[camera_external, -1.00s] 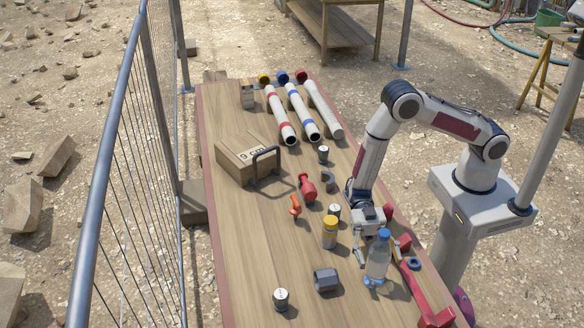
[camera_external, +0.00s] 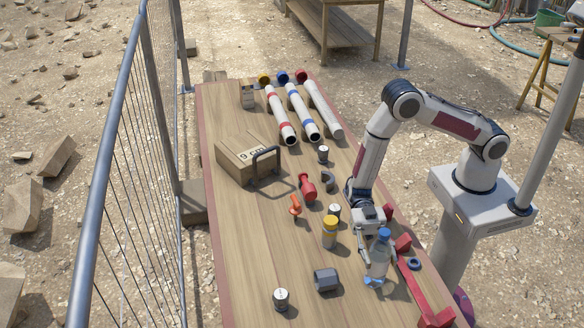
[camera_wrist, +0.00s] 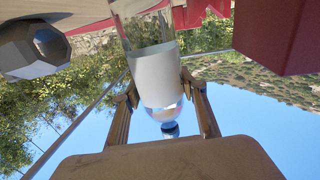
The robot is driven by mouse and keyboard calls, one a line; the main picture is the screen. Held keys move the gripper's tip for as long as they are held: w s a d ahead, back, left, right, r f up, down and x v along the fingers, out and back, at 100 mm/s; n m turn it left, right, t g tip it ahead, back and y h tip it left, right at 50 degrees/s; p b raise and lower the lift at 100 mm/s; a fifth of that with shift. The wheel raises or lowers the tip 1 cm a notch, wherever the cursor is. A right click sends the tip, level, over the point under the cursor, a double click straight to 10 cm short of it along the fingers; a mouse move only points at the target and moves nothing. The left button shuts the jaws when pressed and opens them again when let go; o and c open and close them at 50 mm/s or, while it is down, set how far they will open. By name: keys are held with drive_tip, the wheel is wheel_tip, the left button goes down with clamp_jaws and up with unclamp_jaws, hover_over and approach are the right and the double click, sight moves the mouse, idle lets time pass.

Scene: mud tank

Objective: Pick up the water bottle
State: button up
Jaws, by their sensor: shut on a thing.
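The far finger is partly hidden by the bottle in the external view.
A yellow-capped container (camera_external: 329,232) stands left of the bottle, and a dark hex nut (camera_external: 326,280) lies front left. A red bar tool (camera_external: 425,300) lies close on the right. A wooden box (camera_external: 240,160) sits farther back. The table's left front is mostly clear.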

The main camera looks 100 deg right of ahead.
sight(385, 233)
drive_tip(key=shift+r, duration=4.9)
